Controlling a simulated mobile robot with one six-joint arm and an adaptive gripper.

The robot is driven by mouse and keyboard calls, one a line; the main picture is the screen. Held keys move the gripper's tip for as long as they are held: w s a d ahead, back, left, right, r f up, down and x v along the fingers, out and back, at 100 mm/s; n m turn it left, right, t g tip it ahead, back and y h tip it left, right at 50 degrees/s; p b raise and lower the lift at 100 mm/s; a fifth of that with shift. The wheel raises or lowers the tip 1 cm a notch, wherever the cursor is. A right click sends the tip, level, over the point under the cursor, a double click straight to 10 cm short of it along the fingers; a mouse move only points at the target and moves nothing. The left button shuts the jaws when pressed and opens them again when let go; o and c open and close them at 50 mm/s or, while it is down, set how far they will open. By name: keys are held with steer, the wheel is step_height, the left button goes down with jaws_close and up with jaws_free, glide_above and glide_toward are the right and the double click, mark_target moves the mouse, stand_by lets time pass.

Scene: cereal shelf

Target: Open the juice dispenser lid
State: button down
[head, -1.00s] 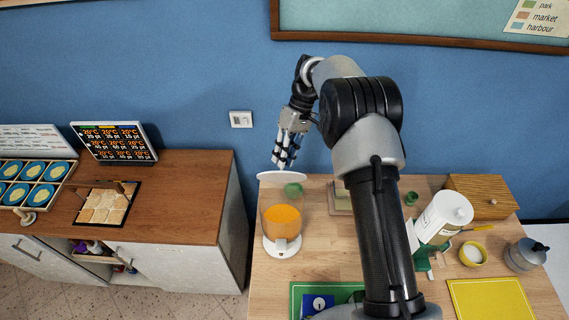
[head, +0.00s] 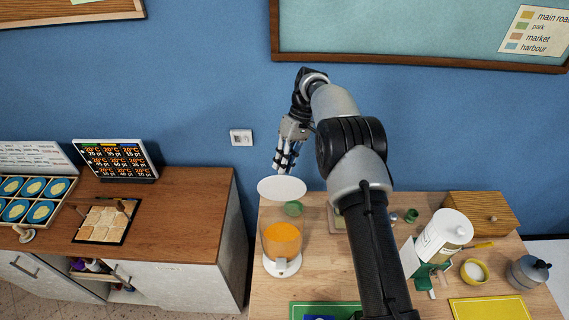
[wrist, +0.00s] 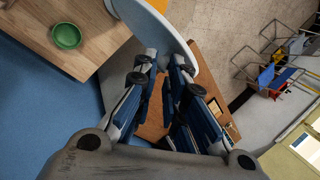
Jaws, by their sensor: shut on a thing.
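The juice dispenser (head: 282,240) is a clear jug with orange juice on a white base, standing at the left of the wooden table. Its white round lid (head: 282,189) stands tilted above the jug, its flat face towards the head camera, the jug's top uncovered in front. My gripper (head: 281,170) is at the lid's upper edge and is shut on it. In the wrist view the lid (wrist: 172,38) is a pale disc whose rim reaches between the fingers of my gripper (wrist: 160,85). The exact contact and the hinge are hidden.
A green bowl (head: 293,208) sits behind the jug; it also shows in the wrist view (wrist: 66,36). A white bottle-like container (head: 440,238), a wooden box (head: 483,214) and a yellow bowl (head: 474,270) stand to the right. A brown counter (head: 190,210) is at the left, across a gap.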

steer(key=c, duration=1.9)
jaws_free()
steer(key=shift+s+d+f, duration=0.15)
steer(key=shift+f, duration=0.45)
steer(key=shift+s+d+f, duration=0.1)
steer(key=shift+d+f, duration=0.05)
steer(key=shift+f, duration=0.45)
steer(key=shift+o, duration=1.2)
steer(key=shift+w+a+f, duration=0.2)
steer(key=shift+w+a, duration=0.1)
step_height(320, 180, up, 11)
steer(key=shift+a+f, duration=0.2)
